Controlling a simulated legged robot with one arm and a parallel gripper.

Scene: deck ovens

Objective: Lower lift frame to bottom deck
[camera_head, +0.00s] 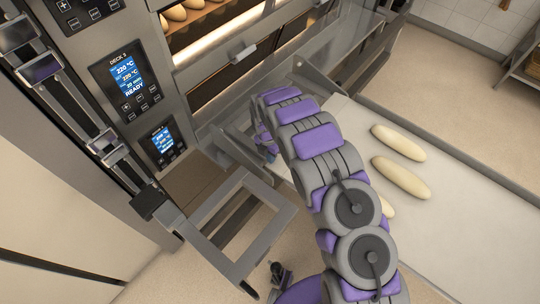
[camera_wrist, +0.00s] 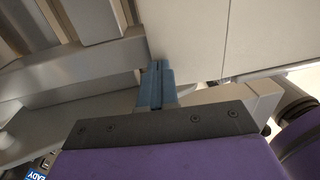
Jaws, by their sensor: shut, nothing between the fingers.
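A grey metal frame (camera_head: 216,205), which looks like the lift frame, juts out at the lower middle of the head view. Its left end meets a dark block (camera_head: 148,205) at the foot of a slanting rail on the oven's side. My gripper (camera_wrist: 155,85) shows blue fingers pressed together in the wrist view, with nothing between them. The fingers lie close to a grey metal bar and a pale panel; I cannot tell whether they touch. In the head view my arm mostly hides the gripper, just right of the frame and below the oven front.
A pale loading board (camera_head: 460,215) with long dough pieces (camera_head: 401,177) fills the right. The oven front has a "DECK 3" panel (camera_head: 125,78) reading READY and a lit deck with loaves (camera_head: 185,14).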

